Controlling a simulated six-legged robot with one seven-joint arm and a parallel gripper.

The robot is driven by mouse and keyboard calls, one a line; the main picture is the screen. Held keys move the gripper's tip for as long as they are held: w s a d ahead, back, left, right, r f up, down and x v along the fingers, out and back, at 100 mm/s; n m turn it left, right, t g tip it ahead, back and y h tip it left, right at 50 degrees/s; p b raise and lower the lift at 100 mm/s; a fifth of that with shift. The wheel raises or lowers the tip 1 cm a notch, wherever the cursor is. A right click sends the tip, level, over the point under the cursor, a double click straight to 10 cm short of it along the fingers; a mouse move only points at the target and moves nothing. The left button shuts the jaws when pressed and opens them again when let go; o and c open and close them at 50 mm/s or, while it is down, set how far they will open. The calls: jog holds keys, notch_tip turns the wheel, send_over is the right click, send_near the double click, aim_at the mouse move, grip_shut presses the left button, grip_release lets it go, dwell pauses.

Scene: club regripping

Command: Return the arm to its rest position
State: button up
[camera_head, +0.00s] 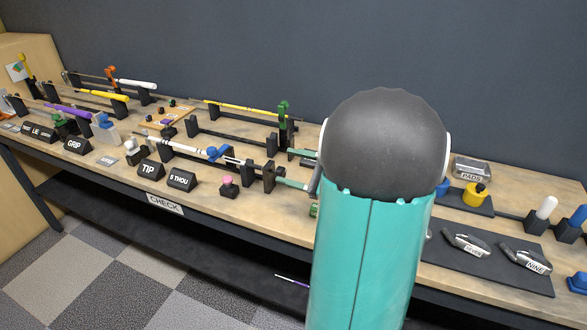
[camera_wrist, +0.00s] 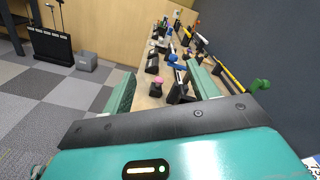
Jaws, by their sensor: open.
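My arm, teal with a dark rounded joint, stands large in front of the bench in the head view. My gripper (camera_head: 293,168) shows partly to the left of the arm, as two teal fingers pointing left over the bench; the rest of it is hidden behind the arm. In the wrist view my gripper (camera_wrist: 160,72) has its two teal fingers wide apart, with nothing held between them. Beyond the fingers lies the length of the bench.
The wooden bench (camera_head: 235,203) runs along a dark wall. It bears clubs on black stands, TIP (camera_head: 148,169) and GRIP (camera_head: 76,146) blocks, a pink-topped piece (camera_head: 227,184), and club heads (camera_head: 465,243) at right. A green clamp (camera_head: 284,112) stands near the fingers. The checkered floor (camera_head: 100,270) is clear.

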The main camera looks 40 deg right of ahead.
jog(key=shift+w, duration=0.1)
jog(key=s+a+n+g+y, duration=0.25)
jog(key=a+n+g, duration=0.9)
jog(key=a, duration=1.25)
jog(key=s+a+r+n+h, duration=0.1)
jog(key=s+a+n+h, duration=0.3)
jog(key=n, duration=0.9)
jog(key=s+h, duration=0.3)
jog(key=h, duration=0.2)
jog(key=shift+s+a+n, duration=0.35)
